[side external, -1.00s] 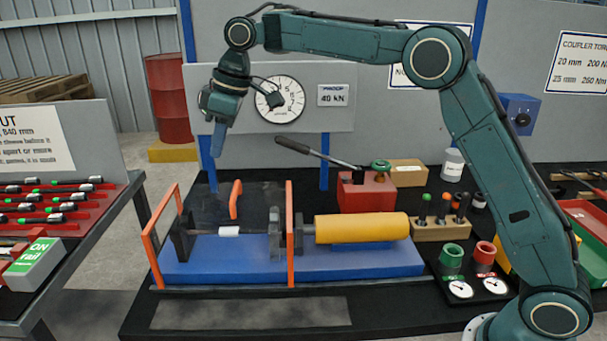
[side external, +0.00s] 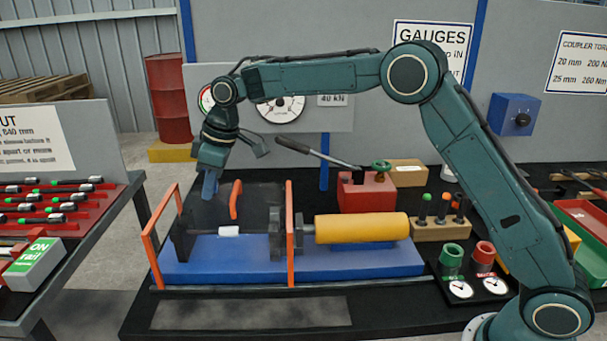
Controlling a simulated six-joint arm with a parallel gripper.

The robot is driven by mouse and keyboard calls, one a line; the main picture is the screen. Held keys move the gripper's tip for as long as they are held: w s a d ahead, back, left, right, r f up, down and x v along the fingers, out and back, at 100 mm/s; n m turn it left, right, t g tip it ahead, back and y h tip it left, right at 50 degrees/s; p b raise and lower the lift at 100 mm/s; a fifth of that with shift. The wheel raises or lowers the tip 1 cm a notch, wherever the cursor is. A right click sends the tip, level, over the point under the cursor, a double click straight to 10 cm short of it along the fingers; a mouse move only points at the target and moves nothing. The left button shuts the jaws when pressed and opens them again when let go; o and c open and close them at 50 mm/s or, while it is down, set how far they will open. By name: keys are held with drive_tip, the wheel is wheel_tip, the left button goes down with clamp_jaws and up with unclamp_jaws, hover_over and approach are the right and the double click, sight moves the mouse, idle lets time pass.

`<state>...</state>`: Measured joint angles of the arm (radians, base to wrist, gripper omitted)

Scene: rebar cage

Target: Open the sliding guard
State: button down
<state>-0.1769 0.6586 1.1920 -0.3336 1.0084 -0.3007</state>
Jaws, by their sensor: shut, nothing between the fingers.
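The sliding guard (side external: 289,236) has orange uprights and what looks like a clear pane around the left half of the blue press bed (side external: 190,262). An orange handle (side external: 236,200) stands upright toward its rear. My gripper (side external: 209,188) points down, shut and empty, to the left of the handle and above the rear left of the bed. It looks apart from the handle, though the depth between them is hard to judge. A white piece (side external: 229,231) sits between dark clamps inside the guard.
A yellow cylinder (side external: 361,228) lies on the bed's right half. Behind it stands a red pump block (side external: 366,192) with a long lever (side external: 318,153). A tool block (side external: 440,228) and cups are at right.

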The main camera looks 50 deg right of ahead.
drive_tip(key=shift+s+d, duration=0.2)
drive_tip(key=shift+d, duration=0.05)
drive_tip(key=shift+s+d+r, duration=0.15)
drive_tip(key=shift+s+d, duration=0.4)
drive_tip(key=shift+s, duration=0.05)
drive_tip(key=shift+s+d+r, duration=0.15)
drive_tip(key=shift+s+d, duration=0.4)
drive_tip(key=s+d, duration=2)
drive_tip(key=shift+s+d, duration=0.3)
drive_tip(key=shift+w+a, duration=0.1)
drive_tip(key=shift+w+a+f, duration=0.2)
drive_tip(key=shift+w+a, duration=0.35)
drive_tip(key=shift+w+a+f, duration=0.15)
drive_tip(key=shift+w+a, duration=0.4)
drive_tip(key=shift+w+a+r, duration=0.1)
drive_tip(key=shift+w+a, duration=0.1)
drive_tip(key=v, duration=0.9)
drive_tip(key=shift+r, duration=0.4)
drive_tip(key=shift+s, duration=0.15)
